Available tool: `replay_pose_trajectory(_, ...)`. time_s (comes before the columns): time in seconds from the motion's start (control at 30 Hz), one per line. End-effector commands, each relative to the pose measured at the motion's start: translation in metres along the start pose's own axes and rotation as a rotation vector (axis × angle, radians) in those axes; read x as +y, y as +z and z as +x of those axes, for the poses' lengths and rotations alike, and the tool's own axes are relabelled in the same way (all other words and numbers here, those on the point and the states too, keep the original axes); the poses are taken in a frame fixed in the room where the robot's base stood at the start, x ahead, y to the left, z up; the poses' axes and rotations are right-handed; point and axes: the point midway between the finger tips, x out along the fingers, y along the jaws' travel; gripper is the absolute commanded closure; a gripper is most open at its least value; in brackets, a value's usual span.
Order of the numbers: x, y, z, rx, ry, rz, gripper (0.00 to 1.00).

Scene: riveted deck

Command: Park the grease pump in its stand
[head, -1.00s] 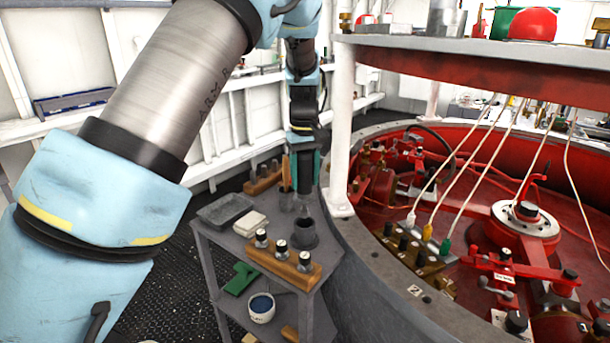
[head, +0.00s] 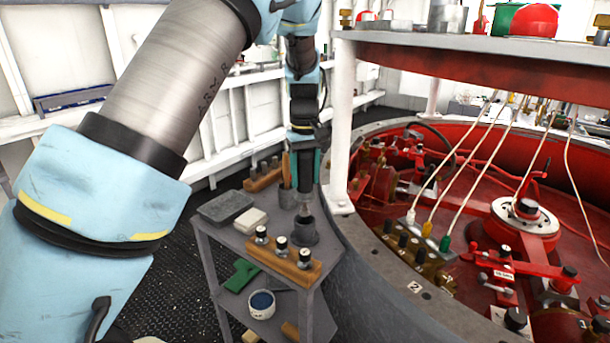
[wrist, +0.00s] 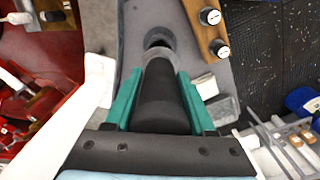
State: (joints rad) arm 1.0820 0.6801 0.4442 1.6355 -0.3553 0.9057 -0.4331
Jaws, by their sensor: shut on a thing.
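My gripper (head: 305,165) has its teal fingers shut on the grease pump, above the grey side table. In the wrist view the pump (wrist: 165,98) is a black cylinder with a grey far end, held between the two teal fingers (wrist: 163,100). In the head view its grey lower part (head: 305,208) points down at the stand. The stand (head: 303,238) is a dark grey round cup on the table's right side. In the wrist view the stand's dark opening (wrist: 158,38) shows just beyond the pump's end. I cannot tell whether the tip is inside the rim.
A wooden block with several gauge-topped pieces (head: 284,259) sits in front of the stand. A second wooden rack (head: 263,180), a grey tray (head: 225,207) and a pale block (head: 250,221) are behind and left. A white post (head: 341,120) and red machinery ring stand close on the right.

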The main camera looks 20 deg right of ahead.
Motion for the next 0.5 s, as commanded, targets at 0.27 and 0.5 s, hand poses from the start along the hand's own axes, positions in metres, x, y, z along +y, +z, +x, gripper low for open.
replay_pose_trajectory(0.27,0.0,-0.0003,0.0004,0.001,0.0,0.0,1.0)
replay_pose_trajectory(0.5,-0.0002,-0.0002,0.0084,0.0,0.0,-0.001,1.0)
